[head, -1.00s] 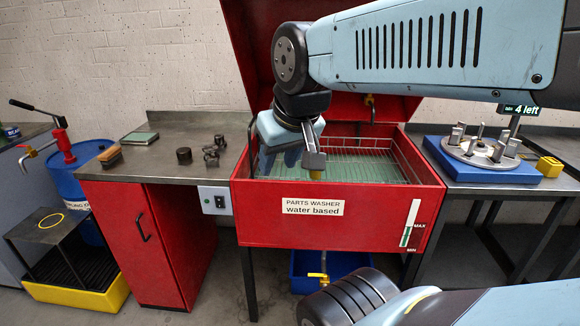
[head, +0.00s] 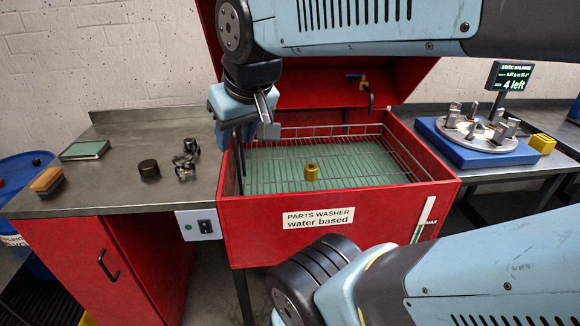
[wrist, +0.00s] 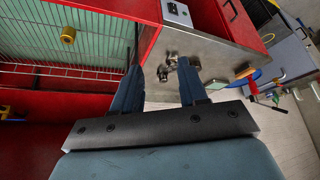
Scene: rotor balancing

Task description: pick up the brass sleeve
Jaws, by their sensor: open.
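The brass sleeve (head: 311,172) is a short golden cylinder with a dark hole in its top. It stands on the green mesh floor of the wire basket inside the red parts washer (head: 255,222). It also shows at the upper left of the wrist view (wrist: 67,34). My gripper (head: 236,138) is up and to the left of the sleeve in the head view, over the washer's left edge, pointing down and well apart from it. In the wrist view, its two blue fingers (wrist: 158,66) are spread with nothing between them.
The washer's red lid stands open behind the basket, with a tap (head: 365,84) beneath it. A steel bench (head: 110,190) on the left carries a dark cylinder (head: 148,169), metal parts (head: 186,160), a brush (head: 47,181) and a green book-like item (head: 84,150). A balancing stand (head: 470,140) is at right.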

